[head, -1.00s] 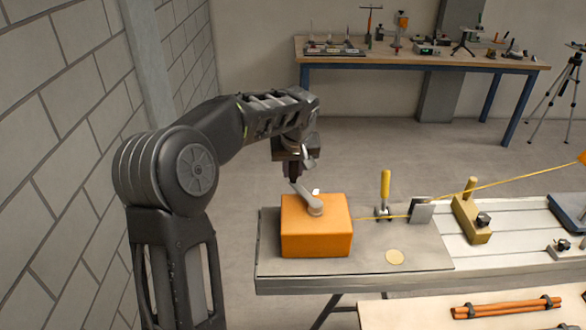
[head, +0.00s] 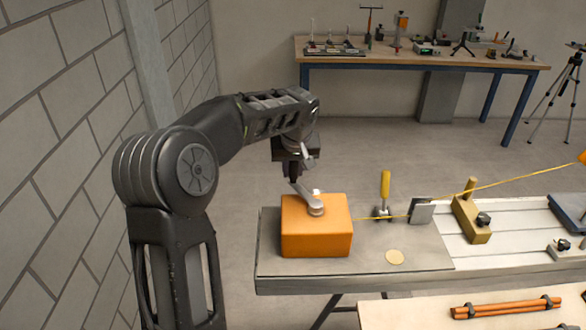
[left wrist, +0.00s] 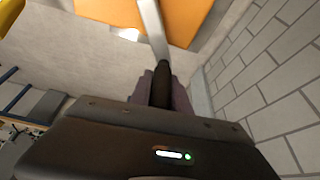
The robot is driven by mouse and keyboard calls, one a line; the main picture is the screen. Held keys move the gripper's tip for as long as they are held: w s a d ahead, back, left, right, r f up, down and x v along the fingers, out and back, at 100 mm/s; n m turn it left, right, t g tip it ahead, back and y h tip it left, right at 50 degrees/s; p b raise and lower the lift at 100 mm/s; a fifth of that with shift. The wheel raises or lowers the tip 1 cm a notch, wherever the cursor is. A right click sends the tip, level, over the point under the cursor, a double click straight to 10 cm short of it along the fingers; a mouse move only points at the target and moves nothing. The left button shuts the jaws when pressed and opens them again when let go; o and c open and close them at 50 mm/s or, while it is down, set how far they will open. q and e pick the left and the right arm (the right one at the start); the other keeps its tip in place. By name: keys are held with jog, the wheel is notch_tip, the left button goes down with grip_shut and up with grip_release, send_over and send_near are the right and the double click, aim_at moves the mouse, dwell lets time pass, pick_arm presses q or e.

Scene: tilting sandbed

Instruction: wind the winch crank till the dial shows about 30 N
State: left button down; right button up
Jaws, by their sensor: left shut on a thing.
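The winch is an orange box (head: 316,238) on the left end of the grey bench in the head view; it also shows in the left wrist view (left wrist: 190,15). Its grey crank arm (head: 304,196) rises from a round hub on top and points toward the back left. In the left wrist view the crank's black handle (left wrist: 162,88) stands between my fingers. My left gripper (head: 293,177) is shut on this handle, above the box's back left edge. A small white patch (head: 316,191) shows behind the hub; no dial reading can be made out. My right gripper is out of view.
A yellow cord (head: 490,185) runs from the winch side past a yellow-handled clamp (head: 385,190) and a grey plate (head: 422,214) to the upper right. A block wall (head: 60,120) stands at left.

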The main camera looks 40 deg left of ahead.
pick_arm(q)
jog(key=shift+w, duration=0.1)
jog(key=w+d+m, duration=0.1)
jog(key=w, duration=0.1)
jog(key=w+d+m, duration=0.1)
jog(key=w+d, duration=0.1)
jog(key=shift+t+h+b, duration=0.4)
jog(key=c, duration=1.3)
grip_release()
jog(key=shift+s+d+m, duration=0.1)
jog(key=shift+d+m, duration=0.05)
jog(key=shift+m, duration=0.15)
jog(key=shift+o, duration=0.3)
